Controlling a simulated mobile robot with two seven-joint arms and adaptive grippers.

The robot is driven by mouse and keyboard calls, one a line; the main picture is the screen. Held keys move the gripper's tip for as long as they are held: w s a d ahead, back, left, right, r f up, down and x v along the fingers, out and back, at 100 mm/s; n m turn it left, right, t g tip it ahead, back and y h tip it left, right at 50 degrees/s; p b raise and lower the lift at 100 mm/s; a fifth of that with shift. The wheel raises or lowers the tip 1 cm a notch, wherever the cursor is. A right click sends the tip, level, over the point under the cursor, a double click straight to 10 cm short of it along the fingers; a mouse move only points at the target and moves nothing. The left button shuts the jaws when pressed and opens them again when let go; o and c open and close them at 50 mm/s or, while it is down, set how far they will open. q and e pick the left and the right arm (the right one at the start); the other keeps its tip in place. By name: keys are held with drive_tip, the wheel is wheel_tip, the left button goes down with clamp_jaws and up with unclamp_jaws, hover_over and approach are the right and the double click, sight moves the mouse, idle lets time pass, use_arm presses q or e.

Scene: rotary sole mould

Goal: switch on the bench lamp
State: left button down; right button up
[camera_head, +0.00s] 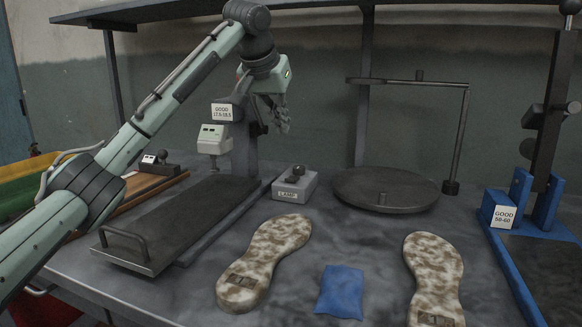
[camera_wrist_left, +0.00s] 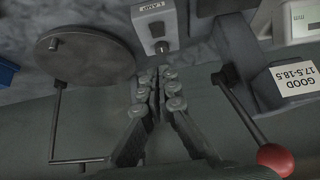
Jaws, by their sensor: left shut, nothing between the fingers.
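The lamp switch box (camera_head: 294,188) is a small light-grey block labelled LAMP, with a dark knob (camera_head: 298,170) on top. It stands on the bench between the long dark tray and the round plate. My right gripper is not in view. No lit lamp shows.
A dark round plate (camera_head: 368,190) with an overhead bar (camera_head: 415,82) stands right of the box. A dark tray fixture (camera_head: 180,220) is left. Two mottled soles (camera_head: 264,262) and a blue cloth (camera_head: 341,292) lie in front. A red-knobbed lever (camera_wrist_left: 274,158) is near my fingers.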

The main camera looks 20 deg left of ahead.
use_arm(q)
drive_tip(key=p, duration=0.1)
hover_over(292, 178)
drive_tip(key=s, duration=0.1)
wheel_tip(292, 178, down, 9)
drive_tip(key=shift+s+r, duration=0.1)
drive_tip(key=shift+r, duration=0.1)
drive_tip(key=shift+s+a+f, duration=0.1)
drive_tip(key=shift+s+f, duration=0.05)
drive_tip(key=shift+f, duration=0.45)
drive_tip(key=shift+s+f, duration=0.15)
drive_tip(key=shift+f, duration=0.4)
drive_tip(key=shift+s+f, duration=0.1)
drive_tip(key=shift+f, duration=0.5)
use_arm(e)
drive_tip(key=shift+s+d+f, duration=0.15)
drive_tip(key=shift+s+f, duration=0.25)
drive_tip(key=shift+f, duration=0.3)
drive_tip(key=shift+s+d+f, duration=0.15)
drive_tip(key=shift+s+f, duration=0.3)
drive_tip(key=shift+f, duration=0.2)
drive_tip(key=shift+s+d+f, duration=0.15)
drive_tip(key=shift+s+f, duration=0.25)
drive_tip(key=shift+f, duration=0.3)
use_arm(q)
drive_tip(key=shift+f, duration=0.1)
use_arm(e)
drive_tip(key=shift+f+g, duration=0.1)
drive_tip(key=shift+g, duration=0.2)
